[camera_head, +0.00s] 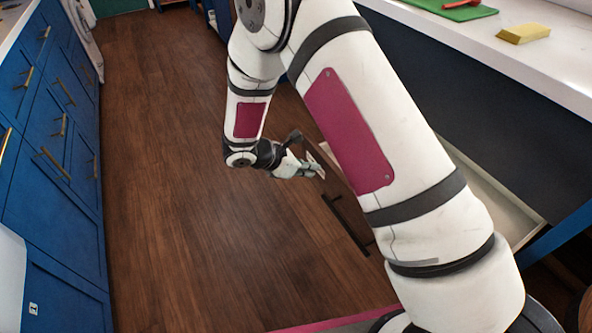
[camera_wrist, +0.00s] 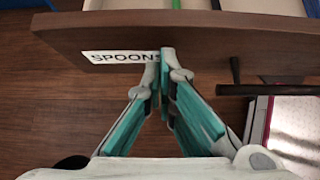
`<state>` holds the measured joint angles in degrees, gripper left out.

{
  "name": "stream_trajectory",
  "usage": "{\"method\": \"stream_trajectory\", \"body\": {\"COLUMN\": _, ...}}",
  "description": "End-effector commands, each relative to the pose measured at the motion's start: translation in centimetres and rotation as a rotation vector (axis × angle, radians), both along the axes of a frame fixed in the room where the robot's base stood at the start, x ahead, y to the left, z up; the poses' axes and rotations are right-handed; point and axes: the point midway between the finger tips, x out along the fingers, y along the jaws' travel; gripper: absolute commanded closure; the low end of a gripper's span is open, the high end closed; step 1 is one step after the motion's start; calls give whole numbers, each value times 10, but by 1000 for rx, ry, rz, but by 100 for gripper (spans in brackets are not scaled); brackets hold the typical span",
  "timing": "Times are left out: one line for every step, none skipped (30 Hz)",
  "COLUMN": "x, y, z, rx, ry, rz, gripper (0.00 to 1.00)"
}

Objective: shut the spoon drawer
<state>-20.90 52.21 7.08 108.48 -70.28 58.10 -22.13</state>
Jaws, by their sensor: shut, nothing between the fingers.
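The spoon drawer stands open below the right-hand counter. Its brown front (camera_head: 334,170) and pale inside (camera_head: 490,190) show on either side of my arm, which hides much of it. In the wrist view the drawer front (camera_wrist: 225,38) spans the top and carries a white label (camera_wrist: 115,57) reading "SPOONS". A dark bar handle (camera_wrist: 275,90) is to the right of the label. My gripper (camera_wrist: 165,52) is shut and empty, its fingertips at the front by the label's right end. I cannot tell whether they touch. In the head view my gripper (camera_head: 318,170) is beside the drawer front.
Blue cabinets (camera_head: 55,130) with brass handles line the left side. The wooden floor (camera_head: 170,200) between is clear. On the white counter (camera_head: 480,40) at right are a yellow sponge (camera_head: 523,33) and a green board (camera_head: 455,9) with a red object on it.

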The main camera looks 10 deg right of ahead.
Motion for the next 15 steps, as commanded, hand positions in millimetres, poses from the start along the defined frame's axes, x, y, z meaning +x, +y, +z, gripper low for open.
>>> {"method": "stream_trajectory", "body": {"x": 1, "y": -4, "z": 0, "rx": 0, "ry": 1, "rz": -1, "gripper": 100}}
{"method": "stream_trajectory", "body": {"x": 2, "y": -6, "z": 0, "rx": 1, "ry": 1, "rz": -1, "gripper": 100}}
{"method": "stream_trajectory", "body": {"x": 2, "y": -8, "z": 0, "rx": 1, "ry": 1, "rz": -1, "gripper": 100}}
{"method": "stream_trajectory", "body": {"x": 2, "y": -9, "z": 0, "rx": 1, "ry": 1, "rz": -1, "gripper": 100}}
{"method": "stream_trajectory", "body": {"x": 3, "y": -9, "z": 0, "rx": 1, "ry": 1, "rz": -1, "gripper": 100}}
{"method": "stream_trajectory", "body": {"x": 3, "y": -10, "z": 0, "rx": 1, "ry": 0, "rz": 0, "gripper": 100}}
{"method": "stream_trajectory", "body": {"x": 3, "y": -10, "z": 0, "rx": 1, "ry": 0, "rz": 0, "gripper": 100}}
{"method": "stream_trajectory", "body": {"x": 3, "y": -10, "z": 0, "rx": 1, "ry": 0, "rz": 0, "gripper": 100}}
{"method": "stream_trajectory", "body": {"x": 3, "y": -10, "z": 0, "rx": 1, "ry": 0, "rz": 0, "gripper": 100}}
{"method": "stream_trajectory", "body": {"x": 3, "y": -10, "z": 0, "rx": 1, "ry": 0, "rz": 0, "gripper": 100}}
{"method": "stream_trajectory", "body": {"x": 3, "y": -10, "z": 0, "rx": 1, "ry": 0, "rz": 0, "gripper": 100}}
{"method": "stream_trajectory", "body": {"x": 3, "y": -10, "z": 0, "rx": 1, "ry": 0, "rz": 0, "gripper": 100}}
{"method": "stream_trajectory", "body": {"x": 3, "y": -10, "z": 0, "rx": 1, "ry": 0, "rz": 0, "gripper": 100}}
{"method": "stream_trajectory", "body": {"x": 3, "y": -10, "z": 0, "rx": 1, "ry": 0, "rz": 0, "gripper": 100}}
{"method": "stream_trajectory", "body": {"x": 3, "y": -10, "z": 0, "rx": 0, "ry": 0, "rz": 0, "gripper": 100}}
